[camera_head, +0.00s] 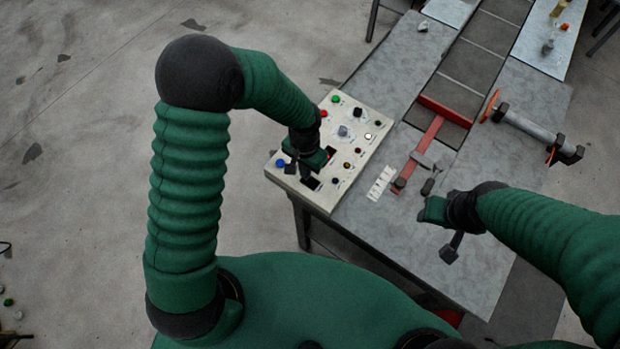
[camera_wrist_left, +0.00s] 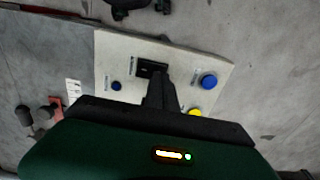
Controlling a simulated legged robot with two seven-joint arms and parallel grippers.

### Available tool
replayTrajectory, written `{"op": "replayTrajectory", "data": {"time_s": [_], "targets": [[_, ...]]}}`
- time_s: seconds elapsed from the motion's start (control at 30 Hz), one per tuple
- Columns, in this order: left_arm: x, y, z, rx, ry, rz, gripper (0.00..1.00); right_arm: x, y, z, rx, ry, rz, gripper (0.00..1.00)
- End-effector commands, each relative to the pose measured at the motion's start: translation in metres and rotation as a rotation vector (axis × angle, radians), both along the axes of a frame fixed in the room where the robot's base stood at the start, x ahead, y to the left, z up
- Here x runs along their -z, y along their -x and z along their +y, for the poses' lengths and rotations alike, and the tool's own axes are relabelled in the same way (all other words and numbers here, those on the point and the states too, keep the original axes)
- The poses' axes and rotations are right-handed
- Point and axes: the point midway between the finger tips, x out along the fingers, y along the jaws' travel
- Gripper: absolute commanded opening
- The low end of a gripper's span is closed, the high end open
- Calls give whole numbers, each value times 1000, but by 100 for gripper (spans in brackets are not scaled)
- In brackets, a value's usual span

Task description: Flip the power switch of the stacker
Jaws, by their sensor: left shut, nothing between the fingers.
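The stacker's control panel (camera_head: 352,125) is a cream box with coloured buttons at the left end of the grey table. A black rectangular switch (camera_head: 311,183) sits near its front edge; in the left wrist view it shows as a black switch (camera_wrist_left: 150,68). I cannot read which label marks power. My left gripper (camera_head: 291,168) is shut and empty, low over the panel beside this switch. In the left wrist view its dark fingers (camera_wrist_left: 160,95) overlap the switch's lower edge; whether they touch is unclear. My right gripper (camera_head: 440,218) seems open and empty above the table.
A blue button (camera_head: 280,163) lies close to the left gripper, and a second black switch (camera_head: 331,152) is farther back. A red bar mechanism (camera_head: 426,142) and a roller (camera_head: 525,125) stand on the table to the right. Bare floor lies left.

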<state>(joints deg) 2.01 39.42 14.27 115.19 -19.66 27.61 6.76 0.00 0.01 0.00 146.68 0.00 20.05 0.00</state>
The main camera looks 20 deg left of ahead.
Motion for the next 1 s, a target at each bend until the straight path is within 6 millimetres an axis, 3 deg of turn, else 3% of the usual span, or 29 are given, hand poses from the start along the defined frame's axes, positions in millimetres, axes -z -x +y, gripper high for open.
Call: {"op": "replayTrajectory", "data": {"time_s": [1.0], "targets": [[9,0,-1,1,-1,0,0,7,0,0,0,0,0,44]]}}
